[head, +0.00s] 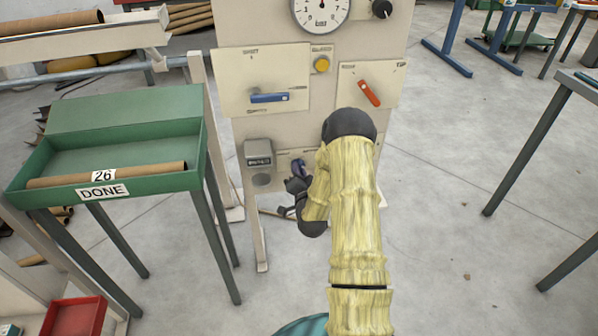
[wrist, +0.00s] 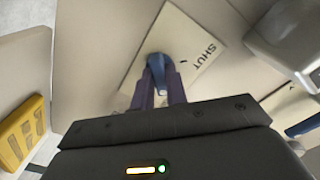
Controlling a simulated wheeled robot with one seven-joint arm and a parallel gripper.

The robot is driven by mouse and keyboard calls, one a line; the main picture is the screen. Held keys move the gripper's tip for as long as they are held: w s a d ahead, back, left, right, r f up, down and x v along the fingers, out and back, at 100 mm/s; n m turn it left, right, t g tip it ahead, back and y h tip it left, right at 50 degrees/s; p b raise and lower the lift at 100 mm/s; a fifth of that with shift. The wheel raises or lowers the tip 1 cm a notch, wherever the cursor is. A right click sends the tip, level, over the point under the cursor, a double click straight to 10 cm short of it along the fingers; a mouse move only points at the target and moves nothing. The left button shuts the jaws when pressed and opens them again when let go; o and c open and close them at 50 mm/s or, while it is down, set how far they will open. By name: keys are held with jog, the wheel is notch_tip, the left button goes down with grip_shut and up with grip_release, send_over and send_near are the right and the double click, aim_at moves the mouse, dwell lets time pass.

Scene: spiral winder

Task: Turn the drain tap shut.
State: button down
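The drain tap is a small blue handle (head: 299,168) on a pale plate low on the cream panel, partly hidden by my gripper in the head view. In the wrist view the blue handle (wrist: 157,64) sits between the two dark purple fingers of my gripper (wrist: 161,85). The fingers are close together, one on each side of the handle, and look closed on it. The plate (wrist: 192,48) carries the word SHUT, to the right of the handle in the wrist view. My gripper also shows in the head view (head: 298,184).
Above are a blue lever (head: 268,97), a red lever (head: 369,93), an amber button (head: 321,64) and a gauge (head: 321,10). A grey box (head: 258,153) sticks out left of the tap.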

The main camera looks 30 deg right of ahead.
jog(key=shift+n, duration=0.4)
jog(key=shift+n+b, duration=2)
jog(key=shift+n, duration=6.6)
jog(key=c, duration=1.4)
grip_release()
